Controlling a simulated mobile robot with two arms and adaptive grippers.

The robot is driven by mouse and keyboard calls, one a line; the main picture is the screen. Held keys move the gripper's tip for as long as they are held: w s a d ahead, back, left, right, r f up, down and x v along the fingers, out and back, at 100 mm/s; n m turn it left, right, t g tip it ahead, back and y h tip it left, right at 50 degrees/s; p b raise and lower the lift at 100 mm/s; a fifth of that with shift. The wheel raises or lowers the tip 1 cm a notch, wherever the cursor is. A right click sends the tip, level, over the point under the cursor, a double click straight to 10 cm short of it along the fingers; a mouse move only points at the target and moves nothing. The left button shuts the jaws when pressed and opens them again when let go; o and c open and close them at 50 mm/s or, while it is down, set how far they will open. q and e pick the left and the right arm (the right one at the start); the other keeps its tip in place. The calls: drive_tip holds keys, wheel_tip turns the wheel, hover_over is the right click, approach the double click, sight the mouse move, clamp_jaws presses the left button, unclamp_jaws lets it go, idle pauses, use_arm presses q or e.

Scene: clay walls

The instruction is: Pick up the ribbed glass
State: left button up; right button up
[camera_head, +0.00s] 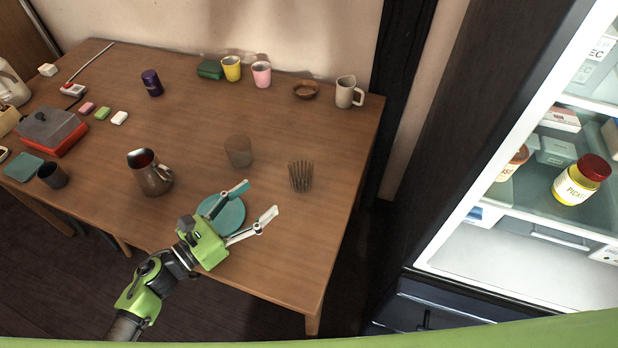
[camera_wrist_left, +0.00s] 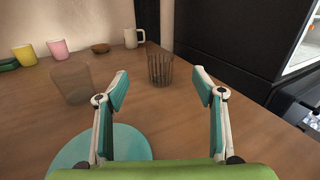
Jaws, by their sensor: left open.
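The ribbed glass (camera_head: 300,176) is a clear, brownish tumbler with vertical ribs. It stands upright on the right part of the wooden table (camera_head: 330,215). In the left wrist view the ribbed glass (camera_wrist_left: 160,69) shows ahead, between and beyond the fingertips. My left gripper (camera_head: 256,200) is open and empty above the table's front edge, over a teal plate (camera_head: 232,217). Its fingers point toward the ribbed glass but stand apart from it. The left gripper (camera_wrist_left: 160,91) shows wide open in the left wrist view. My right gripper is not in view.
A smooth clear glass (camera_head: 238,151) stands left of the ribbed glass. A metal pitcher (camera_head: 150,175) stands further left. A yellow cup (camera_head: 231,68), a pink cup (camera_head: 261,74), a brown bowl (camera_head: 306,90) and a mug (camera_head: 347,92) line the back. An open fridge (camera_head: 500,225) stands at right.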

sight(292, 176)
use_arm(q)
drive_tip(key=x, duration=0.3)
drive_tip(key=f+x, duration=0.1)
drive_tip(key=x, duration=0.5)
drive_tip(key=shift+d+f, duration=0.1)
drive_tip(key=shift+f, duration=0.15)
drive_tip(key=x, duration=0.6)
drive_tip(key=c, duration=1.3)
